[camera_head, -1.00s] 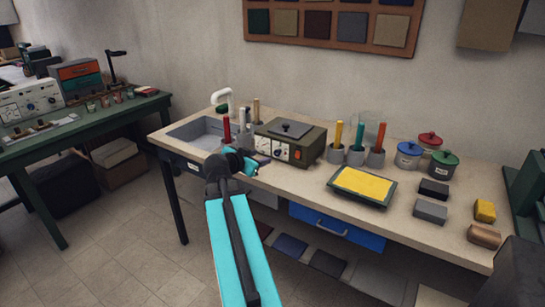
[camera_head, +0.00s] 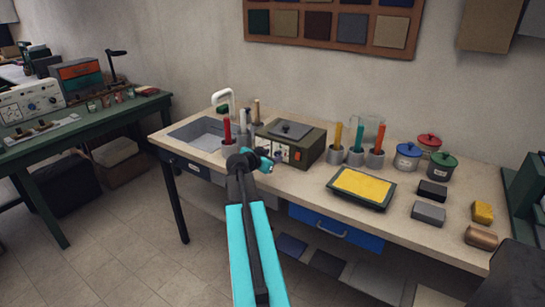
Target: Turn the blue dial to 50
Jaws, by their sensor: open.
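An olive-green machine (camera_head: 312,145) with a dark lid stands on the wooden worktop, right of the sink. Its front panel (camera_head: 282,153) has pale plates with small dark knobs and an orange part at the right. My gripper (camera_head: 266,158), with cyan fingers, is open and in front of the panel's left part, covering some of it. I cannot tell whether it touches the panel. I cannot make out a clearly blue dial or its scale; part of the panel is hidden behind my gripper.
Cups with coloured handles (camera_head: 355,157) stand right of the machine, and a red-handled one (camera_head: 228,130) stands close left. A yellow tray (camera_head: 362,187) lies in front right. Lidded pots (camera_head: 407,157) and blocks are farther right. A green bench (camera_head: 75,128) is at the left.

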